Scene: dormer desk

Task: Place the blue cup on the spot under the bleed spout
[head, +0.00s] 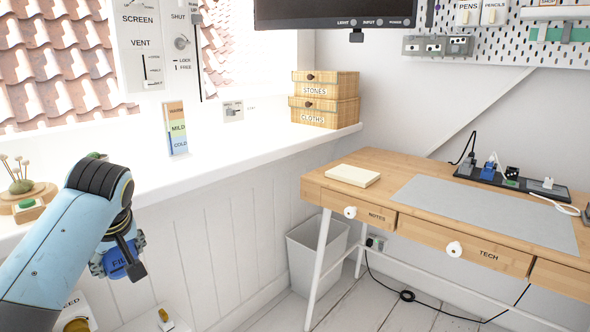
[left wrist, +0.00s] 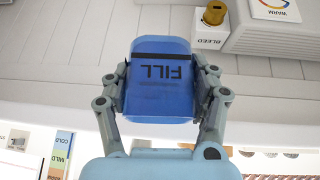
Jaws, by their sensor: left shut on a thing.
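My left gripper (head: 125,262) is shut on the blue cup (head: 116,263), which shows "FILL" on its side. In the left wrist view the blue cup (left wrist: 160,85) sits between the two fingers of the gripper (left wrist: 165,85), with its lettering upside down. The bleed unit shows in the left wrist view as a white block marked "BLEED" (left wrist: 208,43) with a brass spout (left wrist: 214,12), apart from the cup. In the head view a brass part (head: 77,324) shows at the bottom left, partly cut off. The spot under the spout cannot be made out. My right gripper is not in view.
A white sill (head: 230,148) runs along the window with a warm-mild-cold card (head: 177,128) and wooden boxes (head: 325,97). A wooden desk (head: 440,225) stands at the right, with a bin (head: 318,250) beside it. The floor between is partly clear.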

